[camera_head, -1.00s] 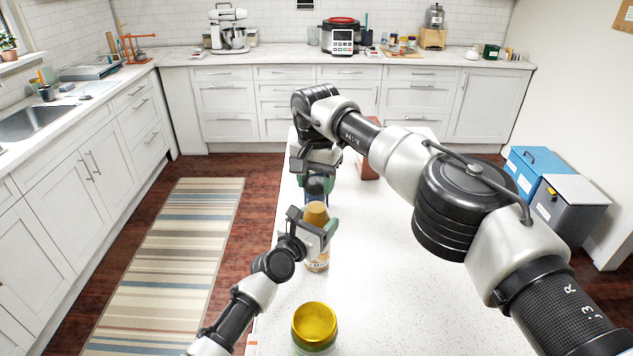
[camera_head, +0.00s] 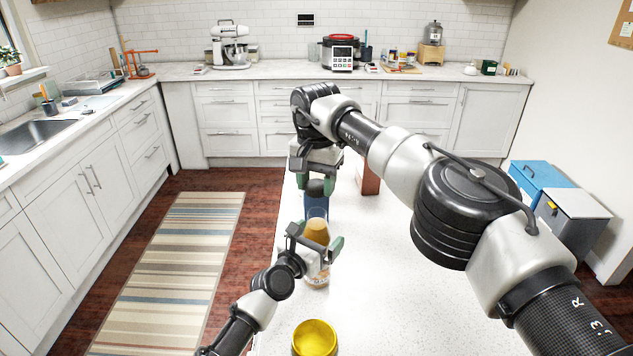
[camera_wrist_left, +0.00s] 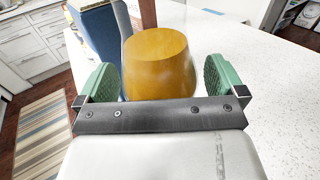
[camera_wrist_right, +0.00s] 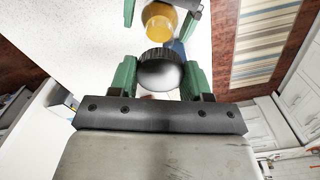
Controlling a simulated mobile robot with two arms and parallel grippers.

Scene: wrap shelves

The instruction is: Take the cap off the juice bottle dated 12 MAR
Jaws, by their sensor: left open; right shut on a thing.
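The cap also shows between the green fingers in the right wrist view (camera_wrist_right: 160,74). I cannot tell whether the cap still touches the bottle. My left gripper (camera_head: 315,256) is open, with one finger on each side of this bottle. Its label (camera_head: 317,281) is partly hidden, and I cannot read any date.
A jar with a yellow lid (camera_head: 315,337) stands at the near end of the white counter (camera_head: 410,290). A red-brown block (camera_head: 369,180) stands behind the bottles. The counter is clear to the right, under my right arm. A striped rug (camera_head: 180,270) lies left.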

